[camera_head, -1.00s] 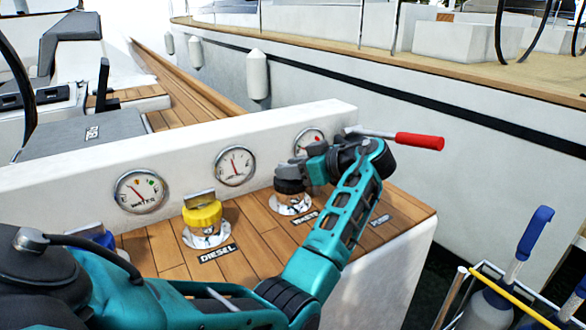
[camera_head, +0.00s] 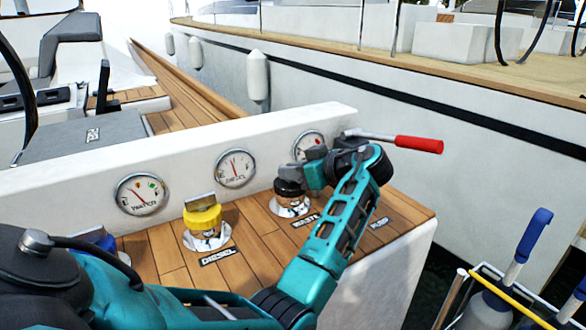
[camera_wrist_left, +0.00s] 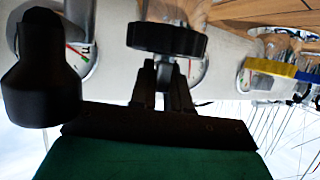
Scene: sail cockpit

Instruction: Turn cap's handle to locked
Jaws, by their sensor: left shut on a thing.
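The black cap (camera_head: 289,188) is on its metal fitting on the teak ledge, behind the WASTE label. My left gripper (camera_head: 291,172) is at the top of this cap, shut on its handle. In the left wrist view the black cap's ribbed disc (camera_wrist_left: 168,38) sits just beyond the fingertips (camera_wrist_left: 165,66). The fingers hide most of the handle, so its exact angle is hard to tell. The yellow cap (camera_head: 202,216) with an upright metal handle stands by the DIESEL label. The blue cap (camera_head: 104,239) is partly hidden by my arm. My right gripper is out of view.
A white wall with gauges (camera_head: 236,168) rises behind the caps. A red-handled lever (camera_head: 418,144) sticks out right, close behind my wrist. The ledge ends at the right above a gap. Brushes and bottles (camera_head: 520,260) stand at the lower right.

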